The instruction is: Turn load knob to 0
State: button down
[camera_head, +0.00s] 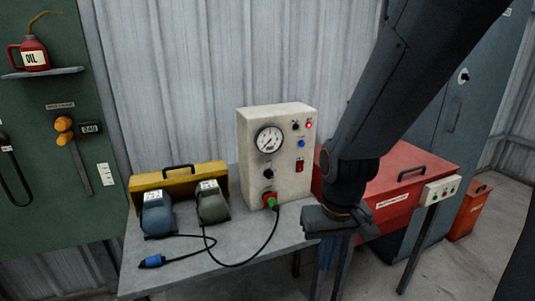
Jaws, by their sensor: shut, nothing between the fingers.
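A pale control box (293,185) stands on the grey table, with a round dial gauge (269,140) at its upper left. A black knob (268,173) sits below the gauge, and a smaller dark knob (295,126) is at the upper right. I cannot read which one is the load knob, nor their settings. My gripper (335,224) is shut and empty, right of the box and lower than its knobs, apart from both. Its fingertips are hard to make out against the dark shapes below.
Two motor-like units (213,205) and a yellow case (147,184) stand left. A red chest (405,190) is behind my arm.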

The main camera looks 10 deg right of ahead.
aim_at(269, 173)
jog(key=u, duration=1.6)
jog(key=k, duration=0.6)
jog(key=z, duration=1.7)
